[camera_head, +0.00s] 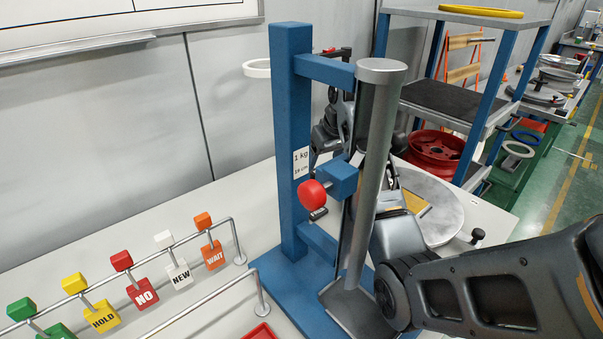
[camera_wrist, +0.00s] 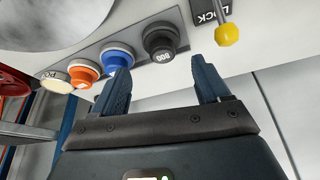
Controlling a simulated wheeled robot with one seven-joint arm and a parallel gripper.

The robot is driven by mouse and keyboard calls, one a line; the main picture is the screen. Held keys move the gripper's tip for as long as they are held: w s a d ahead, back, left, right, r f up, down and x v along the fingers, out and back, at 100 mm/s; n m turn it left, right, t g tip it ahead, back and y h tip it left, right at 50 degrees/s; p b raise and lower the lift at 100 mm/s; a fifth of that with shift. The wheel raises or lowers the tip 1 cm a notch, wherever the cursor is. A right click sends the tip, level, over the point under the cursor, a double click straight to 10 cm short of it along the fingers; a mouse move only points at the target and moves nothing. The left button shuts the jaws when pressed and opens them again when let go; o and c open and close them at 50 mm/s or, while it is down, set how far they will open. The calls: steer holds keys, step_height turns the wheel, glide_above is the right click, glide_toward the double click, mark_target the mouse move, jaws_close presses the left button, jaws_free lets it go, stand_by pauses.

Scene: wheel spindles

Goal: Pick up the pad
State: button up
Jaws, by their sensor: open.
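My gripper (camera_wrist: 160,64) is open in the wrist view, its two blue fingers apart with nothing between the tips. A dark round piece marked 800 (camera_wrist: 161,40) stands just beyond the gap between the fingertips, on a grey strip. Beside it to the left are a blue piece (camera_wrist: 115,57), an orange piece (camera_wrist: 82,75) and a cream piece (camera_wrist: 55,82). I cannot tell for certain which of them is the pad. In the head view my wrist is partly hidden behind the blue stand (camera_head: 290,140), and the row of round pieces is not visible.
A yellow-ended lever with a LOCK label (camera_wrist: 228,35) is right of the fingers. The blue stand's grey column (camera_head: 375,170) and red knob (camera_head: 312,194) stand close to my arm. Coloured tags hang on a rail (camera_head: 190,238) at left. A round plate (camera_head: 440,215) lies behind.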

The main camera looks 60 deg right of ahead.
mark_target(317, 172)
steer(key=shift+w+p+x, duration=0.2)
steer(key=shift+p+x, duration=0.5)
steer(key=shift+x, duration=3.1)
steer(key=shift+a, duration=0.1)
steer(key=c, duration=0.8)
steer(key=shift+r, duration=0.1)
